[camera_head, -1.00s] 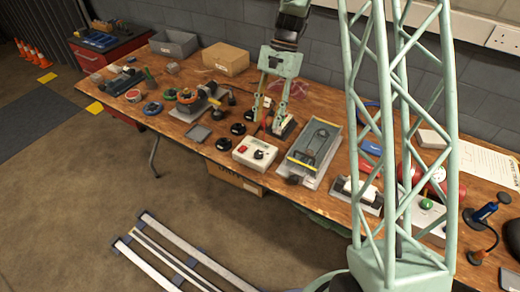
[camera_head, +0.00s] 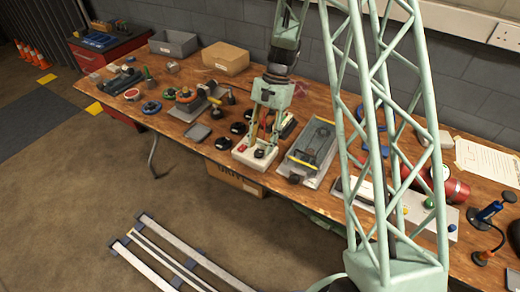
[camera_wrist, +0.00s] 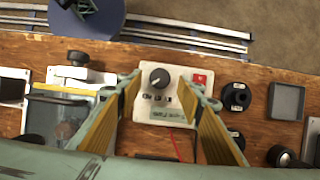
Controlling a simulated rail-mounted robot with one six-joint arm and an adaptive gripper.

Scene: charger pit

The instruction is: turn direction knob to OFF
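The white control box (camera_head: 241,156) sits near the front edge of the wooden bench. It carries a black direction knob (camera_head: 259,154) and a red switch (camera_head: 239,148). In the wrist view the box (camera_wrist: 180,107) lies between my fingers, with the knob (camera_wrist: 159,78) left of the red switch (camera_wrist: 201,79). Small labels sit below the knob; I cannot read them or the knob's setting surely. My gripper (camera_head: 259,141) is open and empty, pointing down above the box. In the wrist view its yellow-padded fingers (camera_wrist: 168,96) stand either side of the knob, apart from it.
A grey panel unit with yellow edges (camera_head: 301,158) stands close right of the box. Several black round knobs (camera_head: 237,128) and a small grey tray (camera_head: 198,133) lie to its left.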

